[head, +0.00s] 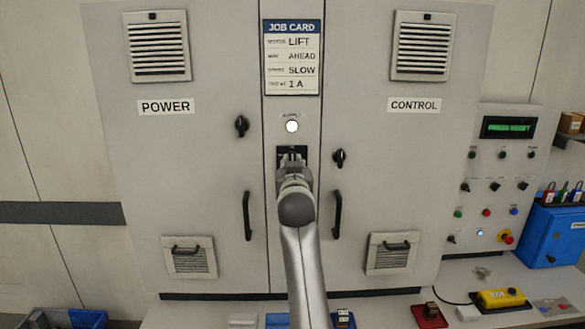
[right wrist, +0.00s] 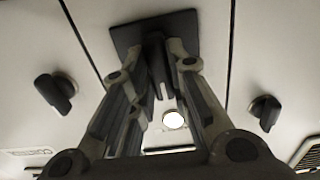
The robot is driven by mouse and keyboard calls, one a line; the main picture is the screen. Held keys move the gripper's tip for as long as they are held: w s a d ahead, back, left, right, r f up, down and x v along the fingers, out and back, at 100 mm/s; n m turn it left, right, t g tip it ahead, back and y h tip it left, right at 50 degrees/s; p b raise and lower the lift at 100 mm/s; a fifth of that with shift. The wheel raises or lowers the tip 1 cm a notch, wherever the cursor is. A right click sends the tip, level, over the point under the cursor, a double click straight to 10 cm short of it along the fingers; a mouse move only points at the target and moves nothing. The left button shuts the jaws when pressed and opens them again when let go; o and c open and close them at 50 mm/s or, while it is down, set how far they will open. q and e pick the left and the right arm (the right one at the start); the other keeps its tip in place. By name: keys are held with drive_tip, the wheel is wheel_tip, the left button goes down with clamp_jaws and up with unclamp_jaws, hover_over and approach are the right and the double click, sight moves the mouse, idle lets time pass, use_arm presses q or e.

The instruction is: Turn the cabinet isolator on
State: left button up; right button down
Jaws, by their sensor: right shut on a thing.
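The cabinet isolator (head: 280,154) is a black square plate with a black handle on the narrow centre panel, below a lit white lamp (head: 292,127). My right gripper (head: 292,161) is at the isolator and covers most of it in the head view. In the right wrist view the isolator's plate (right wrist: 128,38) shows behind the fingers. My right gripper (right wrist: 160,68) is shut on the isolator handle (right wrist: 156,58), with one finger on each side of it. The handle's exact angle is hard to tell. My left gripper is not in view.
POWER door (head: 190,130) and CONTROL door (head: 400,130) flank the panel, with black knobs (head: 241,126) (head: 339,157) and bar handles (head: 246,215) (head: 337,214). A job card (head: 292,58) hangs above. A control box (head: 505,170) stands right. A yellow pendant (head: 502,299) lies on the bench.

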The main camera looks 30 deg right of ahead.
drive_tip(key=shift+f, duration=0.1)
drive_tip(key=c, duration=1.4)
unclamp_jaws()
drive_tip(key=v, duration=1.2)
